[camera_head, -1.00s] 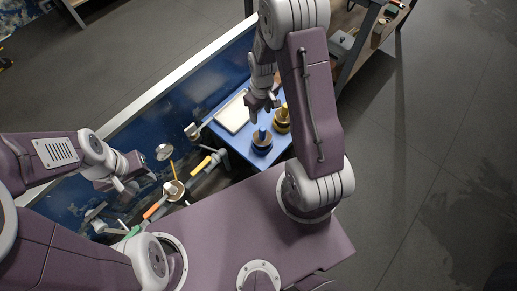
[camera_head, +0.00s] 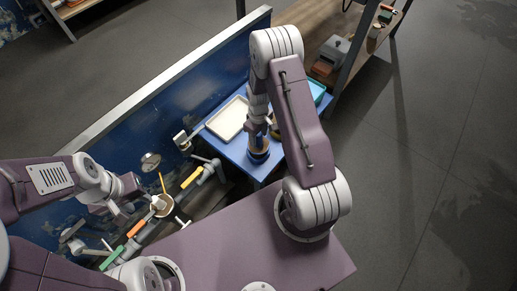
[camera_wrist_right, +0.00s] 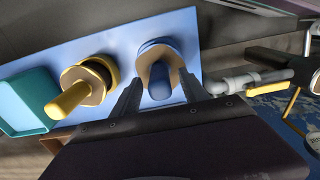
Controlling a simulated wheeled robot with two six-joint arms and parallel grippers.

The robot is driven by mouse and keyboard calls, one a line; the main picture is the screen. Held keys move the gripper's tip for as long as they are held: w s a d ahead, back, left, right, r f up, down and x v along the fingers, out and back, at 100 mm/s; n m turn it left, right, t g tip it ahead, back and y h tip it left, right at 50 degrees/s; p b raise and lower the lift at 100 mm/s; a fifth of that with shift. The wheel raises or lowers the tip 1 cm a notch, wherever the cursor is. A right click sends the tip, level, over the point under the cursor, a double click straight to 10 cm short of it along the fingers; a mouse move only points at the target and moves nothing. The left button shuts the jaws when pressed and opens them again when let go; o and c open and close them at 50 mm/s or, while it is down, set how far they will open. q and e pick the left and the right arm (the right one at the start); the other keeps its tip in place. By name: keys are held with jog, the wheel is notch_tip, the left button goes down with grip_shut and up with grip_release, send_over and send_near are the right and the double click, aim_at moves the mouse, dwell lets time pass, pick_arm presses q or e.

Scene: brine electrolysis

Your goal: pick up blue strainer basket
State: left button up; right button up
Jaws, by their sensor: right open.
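The blue strainer basket (camera_wrist_right: 156,50) stands in the right wrist view with its blue handle pointing toward the camera. Its dark blue body also shows in the head view (camera_head: 258,157), on the blue table (camera_head: 238,149), mostly below my right gripper. My right gripper (camera_wrist_right: 160,80) is open, with one finger on each side of the handle; I cannot tell whether they touch it. It also shows from above in the head view (camera_head: 257,140). My left gripper (camera_head: 122,207) hangs over the pipework, away from the basket; its jaws are too small to read.
A yellow-handled basket (camera_wrist_right: 88,82) stands close beside the blue one. A teal tray (camera_wrist_right: 25,100) lies beyond it, and a cream tray (camera_head: 231,118) lies on the blue table. Pipes with an orange grip (camera_head: 139,227) and a yellow grip (camera_head: 192,178) run left of the table.

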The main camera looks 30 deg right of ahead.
aim_at(262, 143)
notch_tip(262, 143, down, 3)
jog(key=shift+r, duration=0.25)
jog(key=shift+c, duration=0.6)
grip_shut()
dwell(0.6)
